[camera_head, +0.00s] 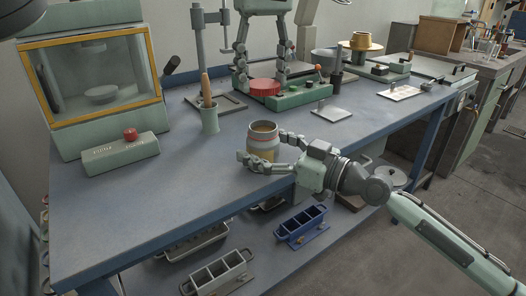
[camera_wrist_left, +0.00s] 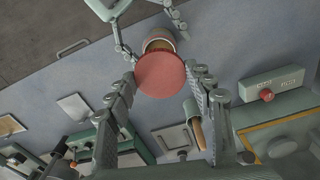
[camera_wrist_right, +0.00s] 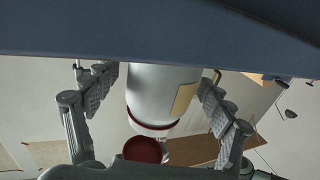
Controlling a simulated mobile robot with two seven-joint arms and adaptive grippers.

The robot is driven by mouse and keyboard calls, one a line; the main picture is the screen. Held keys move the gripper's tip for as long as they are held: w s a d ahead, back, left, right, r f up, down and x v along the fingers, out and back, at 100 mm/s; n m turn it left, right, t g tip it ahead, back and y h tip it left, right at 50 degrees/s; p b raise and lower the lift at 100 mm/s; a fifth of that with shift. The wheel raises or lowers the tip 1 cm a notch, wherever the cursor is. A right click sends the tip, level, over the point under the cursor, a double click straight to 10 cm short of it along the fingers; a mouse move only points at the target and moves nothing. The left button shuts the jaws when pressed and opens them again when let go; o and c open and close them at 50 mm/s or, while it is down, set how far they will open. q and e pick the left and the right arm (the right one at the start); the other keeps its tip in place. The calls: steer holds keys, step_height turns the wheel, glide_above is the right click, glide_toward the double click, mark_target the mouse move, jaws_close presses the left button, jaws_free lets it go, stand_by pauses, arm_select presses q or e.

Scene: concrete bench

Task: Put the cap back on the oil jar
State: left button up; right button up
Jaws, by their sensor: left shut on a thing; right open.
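The oil jar (camera_head: 262,143) stands upright and uncapped near the front edge of the bench, with a reddish rim and a yellow label. My right gripper (camera_head: 268,152) is open around it, its fingers spread on either side; the jar (camera_wrist_right: 158,90) shows between them in the right wrist view. The red cap (camera_head: 264,87) is held by my left gripper (camera_head: 262,76), which is shut on it, above and behind the jar in the head view. In the left wrist view the cap (camera_wrist_left: 160,74) partly covers the jar (camera_wrist_left: 158,42).
A green cup with a wooden-handled tool (camera_head: 209,118) stands left of the jar. A green control box with a red button (camera_head: 120,152) and a yellow-framed cabinet (camera_head: 95,75) are farther left. A small plate (camera_head: 332,113) lies right. The front-left bench is clear.

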steer(key=shift+c, duration=0.6)
steer(key=c, duration=1.7)
arm_select(q)
glide_above(263, 131)
steer(key=shift+f, duration=2.5)
steer(key=shift+f, duration=0.85)
steer(key=shift+f, duration=0.6)
arm_select(e)
jaws_close()
